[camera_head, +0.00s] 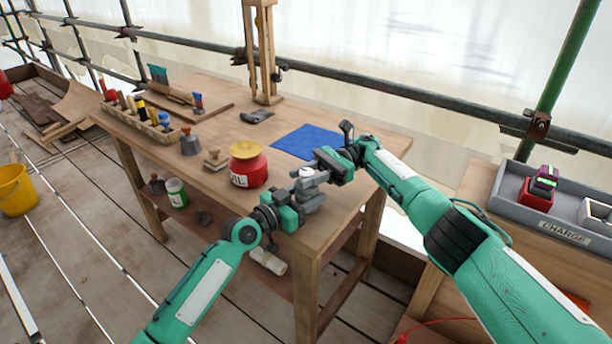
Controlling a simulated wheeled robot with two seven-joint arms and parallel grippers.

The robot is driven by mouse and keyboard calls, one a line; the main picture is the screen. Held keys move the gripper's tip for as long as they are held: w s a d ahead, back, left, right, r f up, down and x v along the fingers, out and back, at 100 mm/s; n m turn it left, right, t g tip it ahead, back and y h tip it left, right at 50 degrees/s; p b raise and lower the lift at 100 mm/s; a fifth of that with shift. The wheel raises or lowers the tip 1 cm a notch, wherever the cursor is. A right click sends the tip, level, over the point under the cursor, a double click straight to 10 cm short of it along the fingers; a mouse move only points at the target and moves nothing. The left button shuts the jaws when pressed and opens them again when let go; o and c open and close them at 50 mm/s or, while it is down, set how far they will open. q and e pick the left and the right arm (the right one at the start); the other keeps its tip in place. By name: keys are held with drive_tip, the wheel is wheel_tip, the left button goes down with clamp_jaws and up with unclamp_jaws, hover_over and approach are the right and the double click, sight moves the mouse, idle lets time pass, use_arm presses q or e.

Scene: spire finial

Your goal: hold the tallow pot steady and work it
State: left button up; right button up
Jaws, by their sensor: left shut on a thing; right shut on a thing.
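A small grey pot with a pale, rounded top (307,173), which I take to be the tallow pot, is between my two grippers at the front right of the wooden bench. My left gripper (298,206) is shut on the lower part of the pot, coming from the front left. My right gripper (326,170) is shut at the pale top, coming from the right. The fingers hide much of the pot. I cannot tell whether it touches the bench top.
A red can with a yellow top (248,166) stands just left of the pot. A blue cloth (303,142) lies behind it. A wooden tool rack (140,117) and a wooden stand (262,60) are farther back. A grey charging tray (560,215) is at the right.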

sight(307, 172)
idle(0.5)
drive_tip(key=o, duration=1)
drive_tip(key=shift+r, duration=0.1)
wheel_tip(307, 172, up, 10)
drive_tip(key=shift+f, duration=0.1)
